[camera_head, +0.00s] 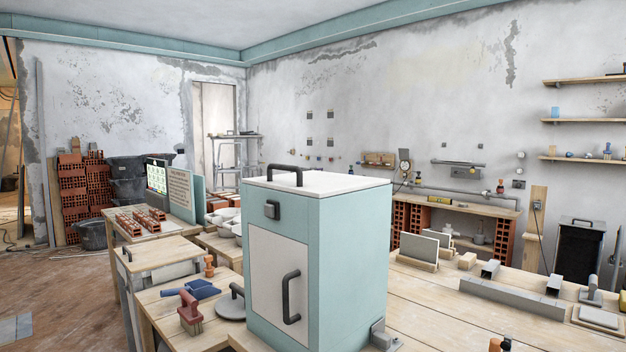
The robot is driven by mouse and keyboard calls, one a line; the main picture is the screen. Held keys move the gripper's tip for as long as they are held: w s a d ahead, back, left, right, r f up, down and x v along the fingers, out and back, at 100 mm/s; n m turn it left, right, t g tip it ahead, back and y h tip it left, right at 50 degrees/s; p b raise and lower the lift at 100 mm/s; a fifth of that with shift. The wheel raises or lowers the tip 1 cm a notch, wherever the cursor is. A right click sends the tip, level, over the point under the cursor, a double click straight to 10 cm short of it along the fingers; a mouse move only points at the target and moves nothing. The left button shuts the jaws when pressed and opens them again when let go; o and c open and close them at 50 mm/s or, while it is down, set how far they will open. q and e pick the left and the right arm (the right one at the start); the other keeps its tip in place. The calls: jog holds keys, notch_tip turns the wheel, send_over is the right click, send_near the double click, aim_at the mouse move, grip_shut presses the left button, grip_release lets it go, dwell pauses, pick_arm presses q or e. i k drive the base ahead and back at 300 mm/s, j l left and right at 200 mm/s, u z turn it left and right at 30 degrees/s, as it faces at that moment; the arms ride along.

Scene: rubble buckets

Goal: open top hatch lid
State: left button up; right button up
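A tall light-blue cabinet (348,258) stands on the wooden workbench in the middle of the head view. Its white top hatch lid (340,183) lies flat and looks closed. A black bar handle (285,174) stands up at the left part of the lid. The cabinet's front has a white door panel (268,280) with a black vertical handle (291,297), and a small dark latch (272,210) sits above it. Neither of my grippers shows in the view.
The wooden workbench (430,308) holds a brush (190,313), a blue dustpan (197,290) and a round grey float (231,307) left of the cabinet. Grey metal channels (513,298) and trowels lie to its right. A grey bracket (381,335) sits at the cabinet's lower right corner. Space above the lid is clear.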

aim_at(314, 184)
jog(key=j+z, duration=0.15)
jog(key=z, duration=0.45)
jog(key=i+j+z, duration=0.1)
jog(key=j+z, duration=0.2)
jog(key=j, duration=0.15)
jog(key=i+j+z, duration=0.1)
jog(key=j+z, duration=0.2)
jog(key=j, duration=0.15)
jog(key=j+z, duration=0.25)
jog(key=j, duration=1.2)
jog(key=k+j+z, duration=0.1)
jog(key=j, duration=0.55)
jog(key=k+j, duration=0.1)
jog(key=j, duration=0.5)
